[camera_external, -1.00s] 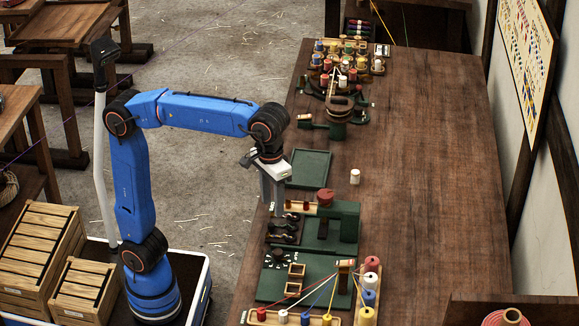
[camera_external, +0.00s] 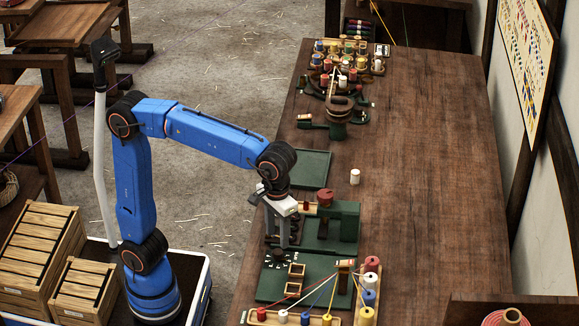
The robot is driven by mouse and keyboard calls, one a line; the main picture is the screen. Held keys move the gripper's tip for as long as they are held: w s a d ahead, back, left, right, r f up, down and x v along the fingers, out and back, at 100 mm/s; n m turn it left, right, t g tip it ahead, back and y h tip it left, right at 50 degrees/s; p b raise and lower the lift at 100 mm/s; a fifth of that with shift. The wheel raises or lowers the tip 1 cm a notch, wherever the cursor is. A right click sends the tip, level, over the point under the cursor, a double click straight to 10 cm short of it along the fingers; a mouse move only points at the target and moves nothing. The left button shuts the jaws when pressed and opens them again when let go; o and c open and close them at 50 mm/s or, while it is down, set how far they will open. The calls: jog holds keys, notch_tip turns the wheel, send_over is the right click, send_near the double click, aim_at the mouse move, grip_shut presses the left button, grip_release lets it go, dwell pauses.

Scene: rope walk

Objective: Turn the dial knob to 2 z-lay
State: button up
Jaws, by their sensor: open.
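The dial (camera_external: 277,262) is a small dark disc with pale marks around it. It sits at the left edge of the green board (camera_external: 272,290) on the bench. The knob itself is small and dark, partly hidden by my gripper, and its setting cannot be read. My gripper (camera_external: 281,243) points down with its fingers at or just above the dial, apart and with nothing seen between them. I cannot tell whether they touch the knob.
A green machine with a red knob (camera_external: 325,197) stands close to the right of my gripper. Spools with taut threads (camera_external: 368,298) stand farther right. A white spool (camera_external: 355,177) stands alone, with bare bench beyond.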

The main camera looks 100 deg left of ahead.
aim_at(278, 252)
jog(key=shift+f, duration=3.05)
jog(key=c, duration=1)
